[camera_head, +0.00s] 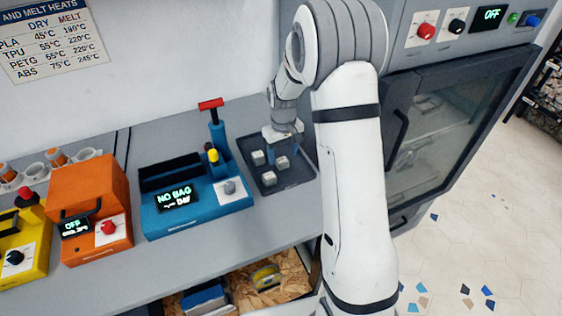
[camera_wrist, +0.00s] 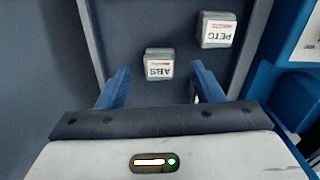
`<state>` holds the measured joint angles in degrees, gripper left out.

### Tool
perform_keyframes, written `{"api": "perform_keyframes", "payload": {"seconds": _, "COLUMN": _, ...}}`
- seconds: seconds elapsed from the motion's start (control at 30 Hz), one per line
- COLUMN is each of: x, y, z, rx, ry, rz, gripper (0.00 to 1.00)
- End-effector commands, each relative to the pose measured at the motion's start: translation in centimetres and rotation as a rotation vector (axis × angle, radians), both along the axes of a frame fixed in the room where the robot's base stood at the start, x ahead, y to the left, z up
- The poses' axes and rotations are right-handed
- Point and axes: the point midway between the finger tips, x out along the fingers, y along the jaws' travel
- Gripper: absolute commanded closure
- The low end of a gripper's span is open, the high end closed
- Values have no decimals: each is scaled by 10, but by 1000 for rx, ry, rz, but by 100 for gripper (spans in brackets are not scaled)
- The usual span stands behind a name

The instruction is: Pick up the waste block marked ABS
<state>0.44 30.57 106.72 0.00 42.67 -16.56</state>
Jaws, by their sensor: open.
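The white waste block marked ABS (camera_wrist: 158,68) lies in the dark tray (camera_wrist: 100,45), its label upside down in the wrist view. My gripper (camera_wrist: 161,82) is open, with its two blue fingers apart. The ABS block appears between and a little beyond the fingertips; nothing is held. A second white block marked PETG (camera_wrist: 215,32) lies up and to the right of it. In the head view, my gripper (camera_head: 281,148) hangs over the tray (camera_head: 299,181), which holds three small white blocks. Their labels are too small to read there. The third block is not in the wrist view.
A blue machine (camera_head: 165,221) reading NO BAG, with a red-handled lever, stands left of the tray. An orange machine (camera_head: 93,190) and a yellow one (camera_head: 38,243) stand farther left. A grey cabinet with a glass door (camera_head: 445,125) is on the right.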

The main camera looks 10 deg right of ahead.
Motion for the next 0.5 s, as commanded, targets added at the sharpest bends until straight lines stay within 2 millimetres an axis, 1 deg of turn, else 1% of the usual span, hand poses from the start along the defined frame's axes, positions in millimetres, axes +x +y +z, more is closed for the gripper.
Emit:
{"api": "perform_keyframes", "payload": {"seconds": 0.1, "x": -1, "y": 0, "z": -17, "rx": 0, "ry": 5, "rz": 0, "gripper": 40}}
{"api": "perform_keyframes", "payload": {"seconds": 0.2, "x": -1, "y": 0, "z": -25, "rx": 0, "ry": 2, "rz": 0, "gripper": 40}}
{"api": "perform_keyframes", "payload": {"seconds": 0.43, "x": 0, "y": 0, "z": -28, "rx": 0, "ry": 1, "rz": 0, "gripper": 40}}
{"api": "perform_keyframes", "payload": {"seconds": 0.47, "x": 0, "y": 0, "z": -28, "rx": 0, "ry": 1, "rz": 0, "gripper": 40}}
{"api": "perform_keyframes", "payload": {"seconds": 0.5, "x": 0, "y": 0, "z": -28, "rx": 0, "ry": 1, "rz": 1, "gripper": 44}}
